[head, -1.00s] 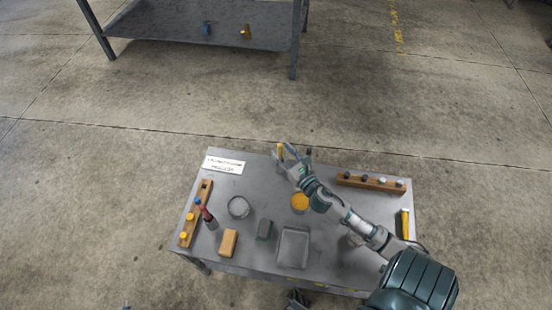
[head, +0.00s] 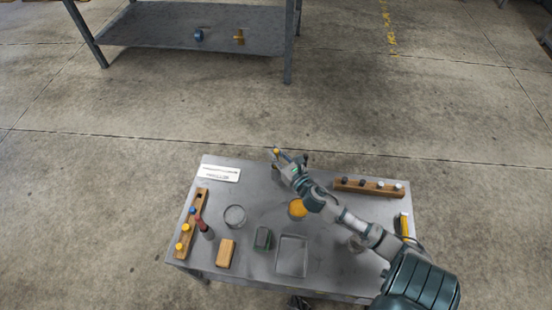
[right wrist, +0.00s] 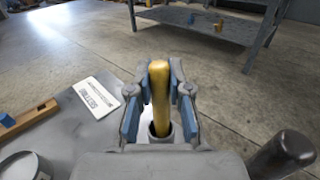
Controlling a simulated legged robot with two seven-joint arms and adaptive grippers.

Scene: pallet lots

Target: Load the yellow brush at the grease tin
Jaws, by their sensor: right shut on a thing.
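My right gripper (head: 289,159) is at the far edge of the grey table. In the right wrist view its fingers (right wrist: 159,98) are shut on the upright yellow brush handle (right wrist: 160,85), whose lower end goes into a round grey holder (right wrist: 161,132). The brush's bristles are hidden. In the head view only the yellow tip (head: 277,151) shows. My left gripper is not in view.
A clear round container (head: 235,216), a red-handled tool (head: 204,227), a tan block (head: 226,253), a dark green block (head: 263,238) and a grey tray (head: 291,256) are on the table. Peg racks stand left (head: 187,228) and right (head: 370,187). A dark handle (right wrist: 283,154) is right of the gripper.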

